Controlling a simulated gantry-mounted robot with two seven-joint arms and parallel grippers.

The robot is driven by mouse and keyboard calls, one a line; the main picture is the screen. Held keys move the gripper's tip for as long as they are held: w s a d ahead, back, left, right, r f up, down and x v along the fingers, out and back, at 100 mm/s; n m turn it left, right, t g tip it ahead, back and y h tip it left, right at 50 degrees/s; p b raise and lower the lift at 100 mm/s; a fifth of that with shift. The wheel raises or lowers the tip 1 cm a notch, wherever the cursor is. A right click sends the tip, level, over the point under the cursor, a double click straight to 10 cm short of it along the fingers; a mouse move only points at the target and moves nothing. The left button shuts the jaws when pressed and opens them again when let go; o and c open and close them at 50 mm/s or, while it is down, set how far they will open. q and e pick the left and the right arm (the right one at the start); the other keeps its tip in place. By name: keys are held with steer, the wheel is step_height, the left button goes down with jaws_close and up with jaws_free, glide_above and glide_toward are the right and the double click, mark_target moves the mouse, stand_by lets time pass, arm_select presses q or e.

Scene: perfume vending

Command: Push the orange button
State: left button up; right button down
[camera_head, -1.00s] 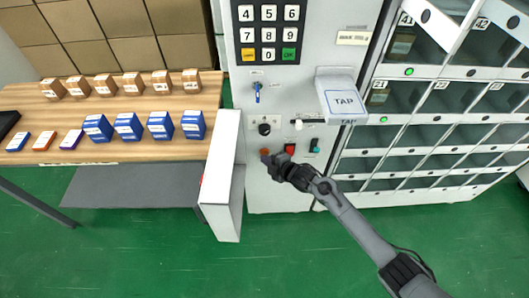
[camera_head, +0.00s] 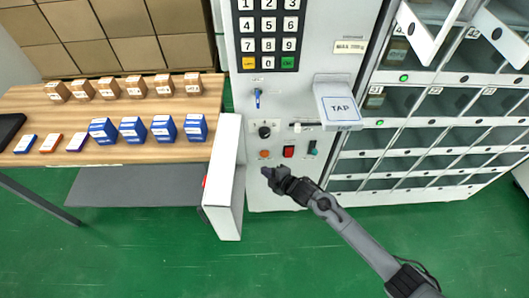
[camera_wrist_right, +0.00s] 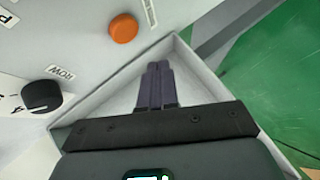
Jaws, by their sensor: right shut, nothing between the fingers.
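The orange button (camera_head: 264,154) is a small round knob low on the grey machine panel, left of the red switch. It shows fully in the right wrist view (camera_wrist_right: 124,28), just beyond and left of the fingertips. My right gripper (camera_head: 266,171) is shut and empty, with its tips just below the button in the head view. In the right wrist view the closed fingers (camera_wrist_right: 158,68) have a visible gap to the button. My left gripper is not in view.
A red switch (camera_head: 288,152), a green switch (camera_head: 312,147) and a black knob (camera_head: 264,132) sit near the button. An open white door (camera_head: 228,180) stands just left of my right gripper. A TAP reader (camera_head: 340,108) juts out above right.

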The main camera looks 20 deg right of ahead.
steer(key=shift+s+a, duration=0.2)
steer(key=shift+s, duration=0.4)
stand_by(1.1)
